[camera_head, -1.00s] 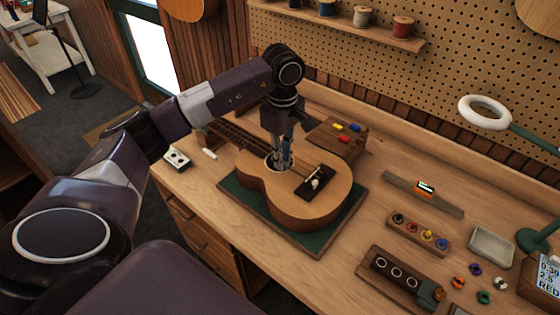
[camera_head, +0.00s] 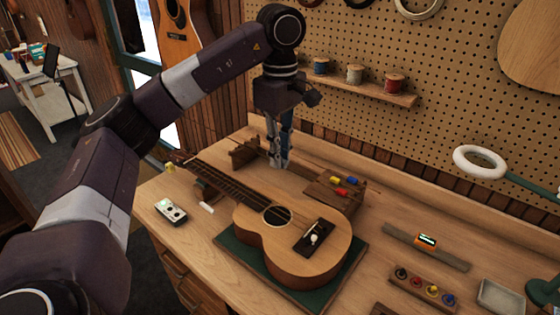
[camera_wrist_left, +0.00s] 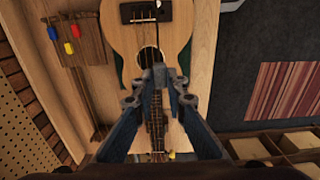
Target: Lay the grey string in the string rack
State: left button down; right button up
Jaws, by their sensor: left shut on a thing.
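My left gripper (camera_head: 278,163) points down just behind the ukulele neck, near the string rack. It is shut, and in the left wrist view its fingertips (camera_wrist_left: 159,75) close over a thin dark line (camera_wrist_left: 157,30), which seems to be the grey string; its colour is hard to tell. Yellow, blue and red string ends (camera_head: 340,181) sit at the block. In the left wrist view, the rack (camera_wrist_left: 85,50) lies left of the gripper. My right gripper is not in view.
The ukulele (camera_head: 290,245) lies on a green mat (camera_head: 235,250) in front of the rack. A small tuner-like box (camera_head: 171,211) is at the left. The pegboard (camera_head: 440,90) with a spool shelf (camera_head: 365,92) rises behind. The right holds a lamp ring (camera_head: 480,162) and a peg holder (camera_head: 424,292).

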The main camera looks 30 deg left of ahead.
pick_arm(q)
jog(key=shift+r+p, duration=2.35)
jog(key=shift+r, duration=0.15)
jog(key=shift+f, duration=0.1)
